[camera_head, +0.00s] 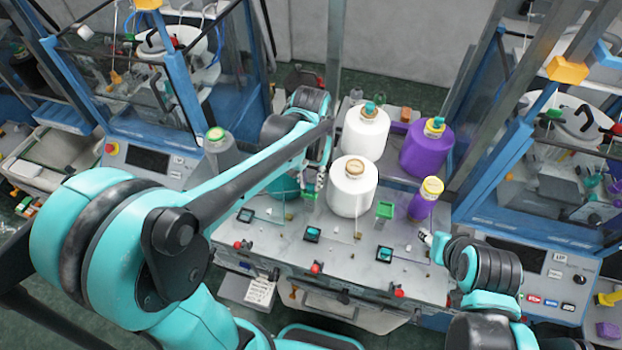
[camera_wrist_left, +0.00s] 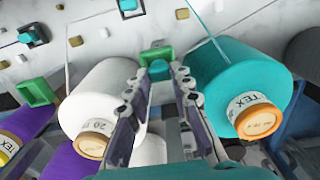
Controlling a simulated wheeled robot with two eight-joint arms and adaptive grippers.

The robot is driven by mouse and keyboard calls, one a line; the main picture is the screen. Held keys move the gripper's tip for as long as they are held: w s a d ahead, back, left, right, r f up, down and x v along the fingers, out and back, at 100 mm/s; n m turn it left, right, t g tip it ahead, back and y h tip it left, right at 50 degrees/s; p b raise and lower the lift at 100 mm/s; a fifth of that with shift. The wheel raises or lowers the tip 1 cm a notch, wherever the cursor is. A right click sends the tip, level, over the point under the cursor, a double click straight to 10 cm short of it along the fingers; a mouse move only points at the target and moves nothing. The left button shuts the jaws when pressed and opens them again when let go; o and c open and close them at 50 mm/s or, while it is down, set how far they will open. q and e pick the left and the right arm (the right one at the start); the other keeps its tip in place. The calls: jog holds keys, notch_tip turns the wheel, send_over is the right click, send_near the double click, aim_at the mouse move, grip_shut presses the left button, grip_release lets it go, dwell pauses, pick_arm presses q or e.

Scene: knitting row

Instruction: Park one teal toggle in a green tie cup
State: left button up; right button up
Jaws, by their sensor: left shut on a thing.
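My left gripper (camera_head: 318,182) is among the yarn cones, its fingers pointing down. In the left wrist view its fingers (camera_wrist_left: 160,78) are shut on a teal toggle (camera_wrist_left: 158,69). The toggle is right at a green tie cup (camera_wrist_left: 152,53); I cannot tell whether it rests inside. That cup shows partly in the head view (camera_head: 309,196). A second green cup (camera_head: 385,209) stands between the white and purple cones, and also shows in the left wrist view (camera_wrist_left: 38,92). Other teal toggles (camera_head: 312,234) (camera_head: 384,253) sit in black squares. My right gripper (camera_head: 427,238) is over the table's right side.
White cones (camera_head: 352,190) (camera_head: 364,133), a teal cone (camera_wrist_left: 240,88) and purple cones (camera_head: 428,150) (camera_head: 424,203) crowd around the left gripper. Red knobs (camera_head: 316,267) line the grey table's front edge. Blue-framed machines stand on both sides. The table's front strip is mostly clear.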

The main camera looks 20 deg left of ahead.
pick_arm(q)
jog(key=o, duration=0.7)
jog(key=shift+o, duration=0.2)
jog(key=shift+r, duration=0.1)
notch_tip(320, 180, up, 12)
dwell(0.5)
